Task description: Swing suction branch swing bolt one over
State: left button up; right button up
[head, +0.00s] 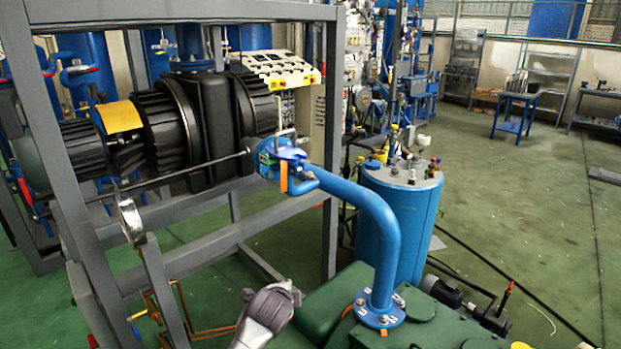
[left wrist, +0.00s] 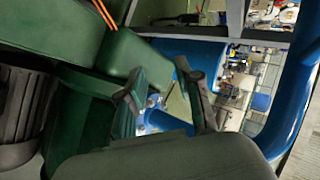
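The blue suction branch (head: 375,220) rises from a bolted flange (head: 381,314) on the green machine and bends left to a coupling (head: 285,155) at the grey frame. A small upright metal bolt or handle shows at the coupling's top; I cannot single out swing bolt one. A grey part of my arm (head: 265,312) shows low in the head view, below and left of the coupling, with no fingertips clear there. In the left wrist view my left gripper (left wrist: 160,95) has its fingers apart with nothing between them. A blue pipe foot lies beyond. My right gripper is not seen.
A grey steel frame (head: 333,140) holds black ribbed machinery left of the branch. A blue tank (head: 410,215) stands behind the pipe. The green machine (head: 335,305) fills the lower middle. Open floor (head: 530,215) lies right.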

pick_arm(q)
jog(key=w+d+r+m+t, duration=0.2)
jog(key=d+r+m, duration=0.1)
jog(key=r, duration=1.4)
jog(key=m+t, duration=0.2)
send_near(311, 177)
jog(key=p+x, duration=0.3)
jog(key=x, duration=0.6)
jog(key=shift+x, duration=0.85)
jog(key=shift+f, duration=0.1)
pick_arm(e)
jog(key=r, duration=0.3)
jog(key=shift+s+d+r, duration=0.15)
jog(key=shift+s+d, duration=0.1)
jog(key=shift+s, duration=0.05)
pick_arm(q)
jog(key=shift+s, duration=0.1)
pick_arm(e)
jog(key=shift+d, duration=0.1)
pick_arm(q)
grip_shut()
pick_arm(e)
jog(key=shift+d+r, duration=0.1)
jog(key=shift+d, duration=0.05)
